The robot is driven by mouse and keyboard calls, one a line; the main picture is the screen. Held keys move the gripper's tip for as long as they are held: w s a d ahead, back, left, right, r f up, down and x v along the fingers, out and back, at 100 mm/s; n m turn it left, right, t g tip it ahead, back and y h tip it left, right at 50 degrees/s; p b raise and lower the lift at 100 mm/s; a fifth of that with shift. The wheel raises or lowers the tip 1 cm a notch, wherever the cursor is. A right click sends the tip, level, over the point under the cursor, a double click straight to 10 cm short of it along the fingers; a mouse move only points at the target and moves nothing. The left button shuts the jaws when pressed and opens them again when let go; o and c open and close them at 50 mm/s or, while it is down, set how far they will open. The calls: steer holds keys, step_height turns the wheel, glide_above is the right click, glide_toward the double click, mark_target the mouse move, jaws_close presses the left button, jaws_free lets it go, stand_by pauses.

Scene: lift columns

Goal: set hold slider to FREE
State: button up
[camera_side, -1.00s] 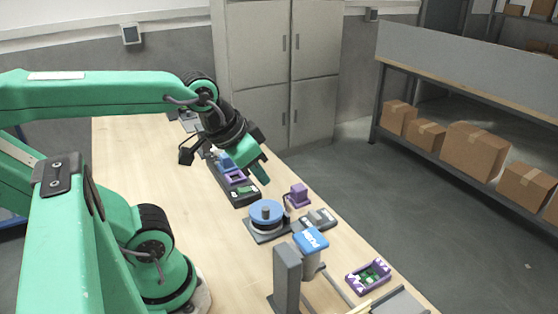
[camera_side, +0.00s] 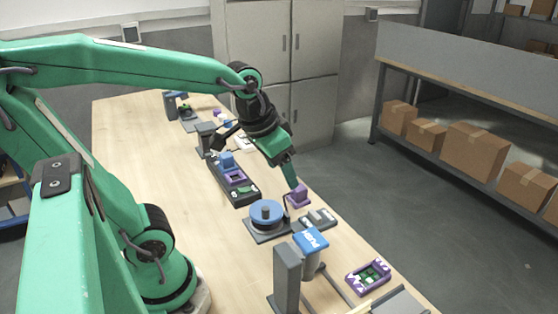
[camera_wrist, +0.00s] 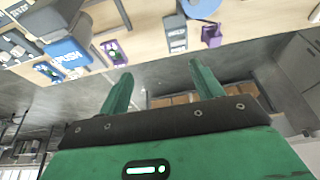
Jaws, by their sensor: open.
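A small grey unit (camera_side: 318,220) with pale raised parts lies on the bench right of the blue round dial (camera_side: 265,209); it looks like the hold slider, but its lettering is too small to read. It also shows in the wrist view (camera_wrist: 176,32), beside a purple block (camera_wrist: 212,35). My gripper (camera_side: 292,184) points down near the same purple block (camera_side: 298,197) in the side view; I cannot tell if it touches. In the wrist view its two fingers (camera_wrist: 160,78) stand apart with nothing between them. The slider's position is not readable.
A grey post (camera_side: 287,275) and a blue PUSH block (camera_side: 311,240) stand nearer the camera. A purple-framed tray (camera_side: 368,277) lies near the bench's right edge. A dark tray with purple and blue parts (camera_side: 235,182) is behind the dial. The bench's left side is clear.

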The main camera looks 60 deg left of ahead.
steer(key=w+a+f+g, duration=0.2)
steer(key=w+f, duration=0.3)
steer(key=w, duration=0.2)
steer(key=g, duration=0.2)
glide_toward(315, 214)
steer(key=shift+f, duration=0.15)
steer(key=shift+w+a+f, duration=0.15)
steer(key=shift+f, duration=0.3)
steer(key=shift+f, duration=3.9)
